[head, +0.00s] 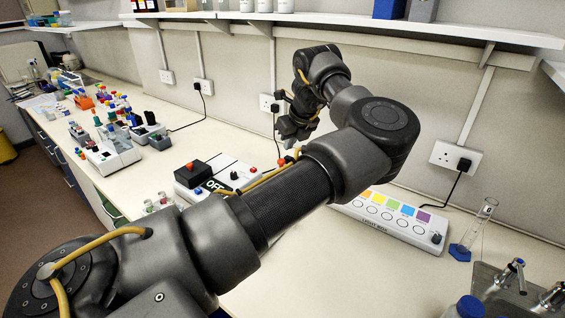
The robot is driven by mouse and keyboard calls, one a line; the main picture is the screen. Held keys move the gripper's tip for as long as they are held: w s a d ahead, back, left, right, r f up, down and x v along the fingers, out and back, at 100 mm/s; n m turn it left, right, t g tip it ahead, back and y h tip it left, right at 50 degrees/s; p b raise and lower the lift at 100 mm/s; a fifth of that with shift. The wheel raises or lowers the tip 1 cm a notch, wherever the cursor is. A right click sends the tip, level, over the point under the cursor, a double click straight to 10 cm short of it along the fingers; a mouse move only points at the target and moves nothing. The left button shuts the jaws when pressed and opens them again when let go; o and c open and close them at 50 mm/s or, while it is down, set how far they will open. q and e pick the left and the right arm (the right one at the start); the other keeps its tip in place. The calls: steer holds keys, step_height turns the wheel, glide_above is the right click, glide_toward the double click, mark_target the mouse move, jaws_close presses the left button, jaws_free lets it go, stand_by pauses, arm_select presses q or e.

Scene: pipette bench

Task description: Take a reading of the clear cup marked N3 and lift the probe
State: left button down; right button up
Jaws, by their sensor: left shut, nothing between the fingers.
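My left arm crosses the middle of the view, and its gripper (284,134) is small and partly turned away. The gripper is shut with nothing held, above the back of the bench near the wall. A white device with a dark display reading OFF (214,185) sits left of and below it, partly behind my arm. Small clear containers (152,206) stand at the bench's front left of that device; their marks are too small to read. I cannot pick out the cup marked N3 or the probe. My right gripper is not in view.
A white panel with coloured squares (386,222) lies right of my arm. A clear cylinder on a blue base (479,226) and a sink with taps (517,272) are further right. Racks and instruments (108,152) crowd the left bench. A shelf (350,27) runs above.

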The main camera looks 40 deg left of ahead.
arm_select(q)
steer(key=shift+a+f, duration=0.1)
steer(key=b+x, duration=0.3)
steer(key=x, duration=0.3)
steer(key=shift+f, duration=0.35)
steer(key=shift+a, duration=0.15)
steer(key=shift+f+b, duration=0.1)
steer(key=shift+b, duration=0.25)
steer(key=d+f+b, duration=0.2)
steer(key=d+f, duration=0.1)
steer(key=shift+s+b, duration=0.35)
steer(key=shift+b, duration=0.05)
stand_by(0.3)
